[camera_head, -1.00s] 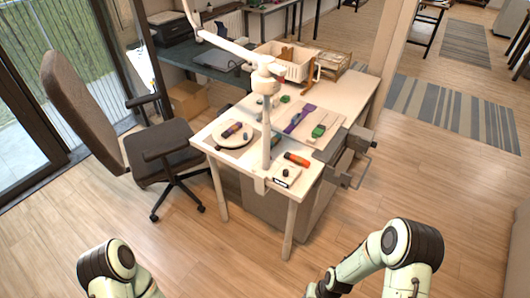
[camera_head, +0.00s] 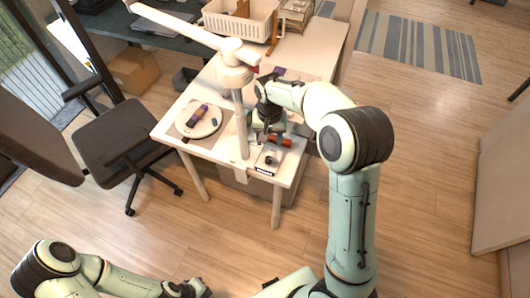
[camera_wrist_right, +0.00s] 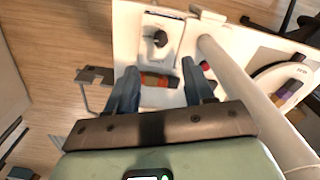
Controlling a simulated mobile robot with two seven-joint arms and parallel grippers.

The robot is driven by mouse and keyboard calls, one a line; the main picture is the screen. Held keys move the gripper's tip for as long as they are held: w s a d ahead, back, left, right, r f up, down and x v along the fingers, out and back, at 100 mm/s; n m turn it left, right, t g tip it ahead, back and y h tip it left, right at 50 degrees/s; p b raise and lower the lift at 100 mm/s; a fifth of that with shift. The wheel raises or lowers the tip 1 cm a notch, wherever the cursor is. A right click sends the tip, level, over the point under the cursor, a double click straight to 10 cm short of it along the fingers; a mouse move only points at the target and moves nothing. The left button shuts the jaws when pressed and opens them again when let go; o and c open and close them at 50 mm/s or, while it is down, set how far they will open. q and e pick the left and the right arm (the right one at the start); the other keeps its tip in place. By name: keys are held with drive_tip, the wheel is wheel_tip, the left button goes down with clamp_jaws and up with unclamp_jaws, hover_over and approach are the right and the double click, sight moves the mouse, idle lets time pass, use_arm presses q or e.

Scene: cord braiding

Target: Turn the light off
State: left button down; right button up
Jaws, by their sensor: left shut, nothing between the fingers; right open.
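The lamp (camera_head: 241,120) is a white pole at the front of the table with a long arm (camera_head: 180,25) reaching to the upper left. A small white switch box (camera_head: 266,169) with a black knob (camera_head: 271,157) sits by its foot at the table's front corner. The knob also shows in the right wrist view (camera_wrist_right: 160,39), beyond my fingertips. My right gripper (camera_wrist_right: 158,72) is open above the table, pointing toward the switch box and apart from the knob. My left gripper (camera_head: 197,289) is shut and empty, low at the picture's bottom, far from the table.
An orange-and-dark tool (camera_wrist_right: 158,80) lies on the table under my right fingers. The lamp pole (camera_wrist_right: 245,85) stands close beside the right gripper. A round board (camera_head: 198,119) with a purple item lies left of the pole. A chair (camera_head: 118,138) stands at the left.

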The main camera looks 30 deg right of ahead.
sight(268, 158)
wheel_tip(268, 158, down, 11)
drive_tip(key=shift+w, duration=0.15)
clamp_jaws()
